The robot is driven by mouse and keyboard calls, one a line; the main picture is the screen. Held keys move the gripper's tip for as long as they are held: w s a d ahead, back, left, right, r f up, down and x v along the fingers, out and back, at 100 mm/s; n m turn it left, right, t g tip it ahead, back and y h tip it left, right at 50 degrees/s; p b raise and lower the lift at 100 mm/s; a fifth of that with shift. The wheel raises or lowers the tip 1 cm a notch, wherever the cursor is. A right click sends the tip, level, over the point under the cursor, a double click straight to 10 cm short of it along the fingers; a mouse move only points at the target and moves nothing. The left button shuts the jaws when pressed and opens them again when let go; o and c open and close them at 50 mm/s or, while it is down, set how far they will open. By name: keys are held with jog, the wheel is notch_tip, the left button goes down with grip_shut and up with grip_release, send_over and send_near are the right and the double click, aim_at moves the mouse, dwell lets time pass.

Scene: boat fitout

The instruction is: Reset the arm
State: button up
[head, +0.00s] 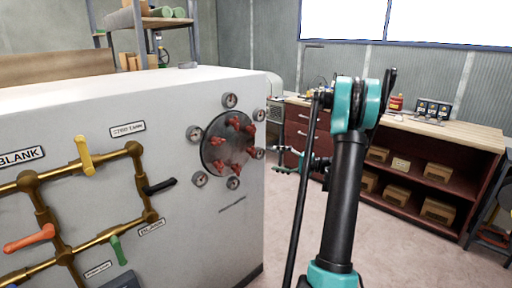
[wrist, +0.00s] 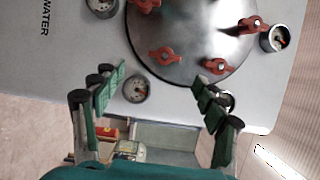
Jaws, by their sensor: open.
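My gripper (head: 291,160) is in front of the end face of the white cabinet in the head view, at the right of the round metal hatch (head: 213,157). The wrist view shows my gripper (wrist: 158,88) with its two green fingers spread apart and nothing between them. The hatch (wrist: 190,20) with its red wing clamps (wrist: 221,67) is just beyond the fingertips. I cannot tell whether a finger touches anything. My arm rises in the middle of the head view and hides part of the room.
The white cabinet (head: 120,90) fills the left, with brass pipes and coloured valve handles (head: 84,155). Gauges (head: 195,133) ring the hatch. A workbench (head: 440,128) with shelved boxes stands at the back right. The floor (head: 400,250) at the right front is clear.

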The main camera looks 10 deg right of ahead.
jog(key=s+a+f+n+g+h, duration=0.1)
jog(key=s+a+f+g+h, duration=0.2)
jog(key=s+a, duration=0.4)
jog(key=s+a+f+n+g+h, duration=0.1)
jog(key=s+a+f+n+h, duration=0.2)
jog(key=s, duration=0.7)
jog(key=s+d+f+n+h, duration=0.1)
jog(key=s+d+f+h, duration=0.1)
jog(key=s, duration=0.7)
jog(key=s+d+f+n+h, duration=0.1)
jog(key=s+d+f+h, duration=0.2)
jog(key=s+f+h, duration=0.2)
jog(key=s+h, duration=0.2)
jog(key=s, duration=0.2)
jog(key=shift+s+n+g, duration=0.15)
jog(key=shift+n+g, duration=0.25)
jog(key=shift+f, duration=0.1)
